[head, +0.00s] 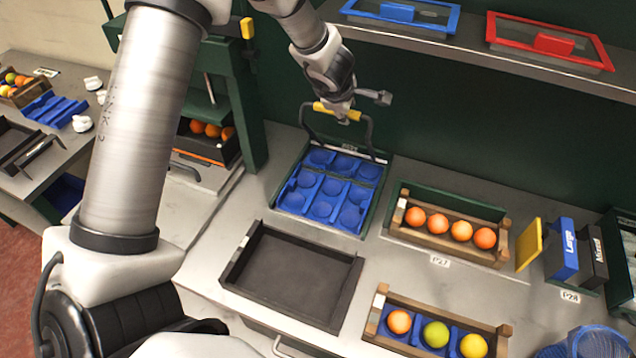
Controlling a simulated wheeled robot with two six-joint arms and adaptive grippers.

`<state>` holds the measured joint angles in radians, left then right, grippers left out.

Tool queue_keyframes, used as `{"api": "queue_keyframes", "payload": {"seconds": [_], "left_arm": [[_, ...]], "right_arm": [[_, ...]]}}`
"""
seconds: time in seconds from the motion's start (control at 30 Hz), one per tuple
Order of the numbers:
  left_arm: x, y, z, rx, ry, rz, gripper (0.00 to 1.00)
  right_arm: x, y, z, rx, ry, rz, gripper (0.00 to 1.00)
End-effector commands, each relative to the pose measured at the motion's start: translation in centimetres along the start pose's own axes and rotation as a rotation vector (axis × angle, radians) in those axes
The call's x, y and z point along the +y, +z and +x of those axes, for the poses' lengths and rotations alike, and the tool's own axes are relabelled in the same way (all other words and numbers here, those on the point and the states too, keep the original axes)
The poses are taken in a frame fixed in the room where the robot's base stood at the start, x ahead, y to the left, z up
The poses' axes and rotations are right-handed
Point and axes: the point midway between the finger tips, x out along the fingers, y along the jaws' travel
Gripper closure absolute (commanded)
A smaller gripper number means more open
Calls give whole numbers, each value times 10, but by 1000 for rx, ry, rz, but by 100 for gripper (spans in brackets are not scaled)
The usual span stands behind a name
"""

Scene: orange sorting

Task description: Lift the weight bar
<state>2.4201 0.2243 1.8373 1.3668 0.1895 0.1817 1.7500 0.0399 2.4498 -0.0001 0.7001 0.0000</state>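A black arched bar with a yellow grip (323,109) stands at the back edge of a dark tray with blue round cups (332,188). I take this to be the weight bar. Its two ends run down to the sides of the tray. My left gripper (342,106) points down right at the yellow grip, touching it or very close. Its fingertips are small and partly hidden, so I cannot tell whether they have closed on it. A grey piece (374,97) sticks out to the right of the gripper. My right gripper is not in view.
An empty black tray (295,275) lies in front of the blue-cup tray. Wooden crates of oranges (449,228) and mixed fruit (443,337) stand to the right. A green press frame (243,110) is behind left; a shelf (470,48) holds blue-rimmed and red-rimmed trays.

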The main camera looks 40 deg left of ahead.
Motion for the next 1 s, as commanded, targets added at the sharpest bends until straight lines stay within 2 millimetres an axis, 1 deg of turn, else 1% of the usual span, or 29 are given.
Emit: {"api": "queue_keyframes", "payload": {"seconds": [0.17, 0.6, 0.67, 0.77, 1.0], "left_arm": [[5, 0, 1, 2, 1, -2, 62], [59, 0, 14, 4, 5, -3, 62], [64, 0, 16, 3, 3, -3, 62], [69, 0, 17, 1, 2, 0, 62], [69, 0, 17, 0, 1, 0, 62]], "right_arm": [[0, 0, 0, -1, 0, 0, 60], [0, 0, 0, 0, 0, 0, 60], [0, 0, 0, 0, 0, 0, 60], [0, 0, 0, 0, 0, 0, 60], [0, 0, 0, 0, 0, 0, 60]]}}
